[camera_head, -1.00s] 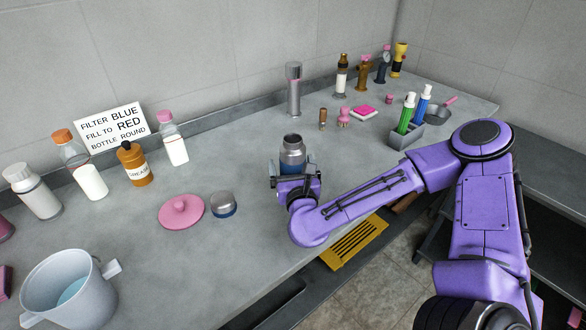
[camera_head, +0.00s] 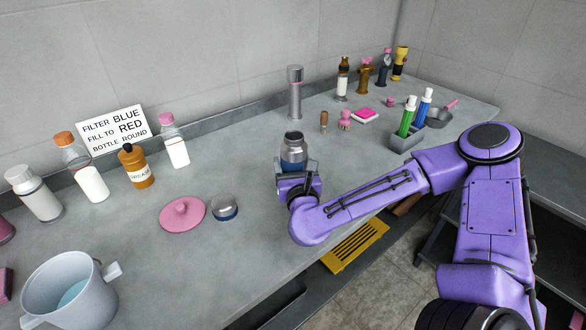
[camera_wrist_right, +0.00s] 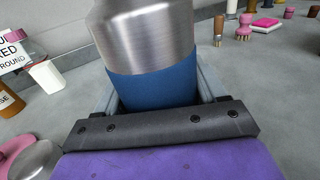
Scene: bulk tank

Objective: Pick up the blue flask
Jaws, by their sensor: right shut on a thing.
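The blue flask (camera_head: 293,149) stands upright near the front edge of the grey counter, with a brushed steel top, a dark open mouth and a blue lower body. My right gripper (camera_head: 295,170) is shut on its blue part. In the right wrist view the flask (camera_wrist_right: 152,55) sits between the two fingers, steel above and blue below, and its mouth is out of frame. The gripper hides its base, so I cannot tell whether it touches the counter. My left gripper is not in view.
A steel-and-blue cap (camera_head: 224,206) and a pink lid (camera_head: 182,215) lie left of the flask. A tall steel cylinder (camera_head: 295,92) stands behind it. Bottles and a sign (camera_head: 113,127) line the left wall. A grey caddy (camera_head: 407,137) stands right. The counter around the flask is fairly clear.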

